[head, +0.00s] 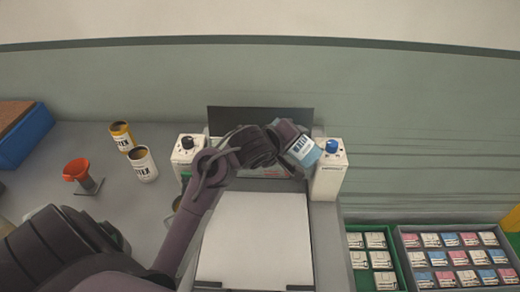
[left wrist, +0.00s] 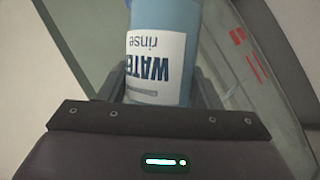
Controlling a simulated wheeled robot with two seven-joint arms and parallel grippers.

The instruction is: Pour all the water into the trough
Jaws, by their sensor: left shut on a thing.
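My left gripper (head: 288,137) is shut on a blue water container (head: 307,153) with a white label. The container looks tilted in the head view, above the right end of the machine's trough area. In the left wrist view the blue container (left wrist: 162,50), labelled "WATER rinse", sits between the fingers. A clear-walled trough with red markings (left wrist: 245,60) shows beside it there. In the head view the trough (head: 282,171) is partly hidden behind my arm. The container's mouth and any water are not visible. My right gripper is out of view.
White boxes with a black knob (head: 188,151) and a blue knob (head: 330,170) flank the trough. A white pad (head: 256,240) lies in front. Trays of small packs (head: 398,240) are at lower right.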

